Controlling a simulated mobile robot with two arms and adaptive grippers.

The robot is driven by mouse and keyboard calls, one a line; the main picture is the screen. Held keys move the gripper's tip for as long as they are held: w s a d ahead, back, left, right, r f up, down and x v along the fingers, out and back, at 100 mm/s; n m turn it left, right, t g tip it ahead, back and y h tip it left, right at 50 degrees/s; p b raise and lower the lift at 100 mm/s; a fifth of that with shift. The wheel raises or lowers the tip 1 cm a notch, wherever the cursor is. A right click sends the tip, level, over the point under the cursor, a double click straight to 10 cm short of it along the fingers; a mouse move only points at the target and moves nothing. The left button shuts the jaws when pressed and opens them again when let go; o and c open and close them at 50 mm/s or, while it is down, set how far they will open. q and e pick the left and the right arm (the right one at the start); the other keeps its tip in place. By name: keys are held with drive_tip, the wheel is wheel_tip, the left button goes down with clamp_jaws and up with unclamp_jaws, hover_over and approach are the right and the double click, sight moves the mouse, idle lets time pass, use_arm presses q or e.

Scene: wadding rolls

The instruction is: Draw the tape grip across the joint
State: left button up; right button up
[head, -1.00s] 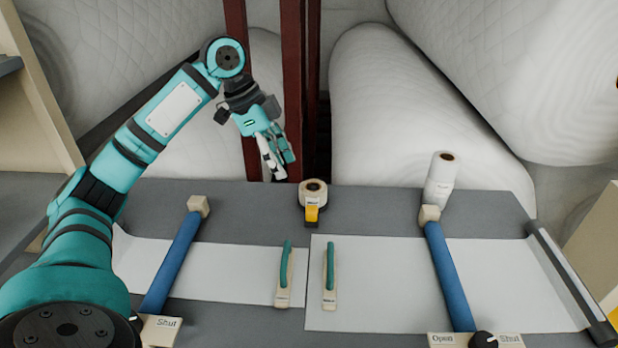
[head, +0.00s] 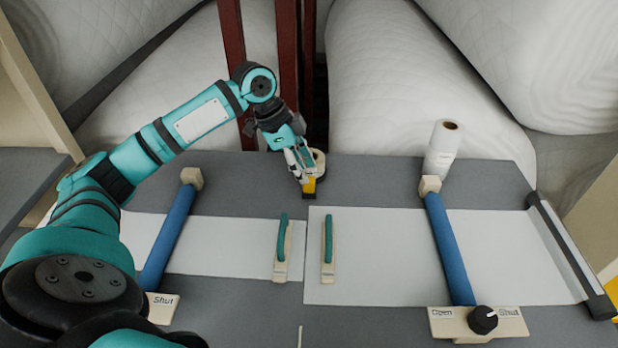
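The tape roll (head: 319,161) stands at the back of the grey table, partly hidden by my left gripper. Its yellow tape grip (head: 309,187) shows just below the fingertips. My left gripper (head: 300,174) is at the tape grip from above and behind; whether its fingers are closed on it cannot be made out. The joint (head: 305,240) is where the left white sheet (head: 225,245) and the right white sheet (head: 385,250) meet. No tape shows across it. My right gripper is not in view.
Two green-handled pieces (head: 282,250) (head: 328,250) sit either side of the joint. Blue bars (head: 168,240) (head: 450,250) cross the sheets. A black knob (head: 482,319) sits on an Open/Shut plate at front right. A white roll (head: 442,150) stands at back right.

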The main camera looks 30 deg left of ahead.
sight(309, 187)
use_arm(q)
drive_tip(key=shift+x, duration=2.1)
drive_tip(key=shift+c, duration=0.4)
clamp_jaws()
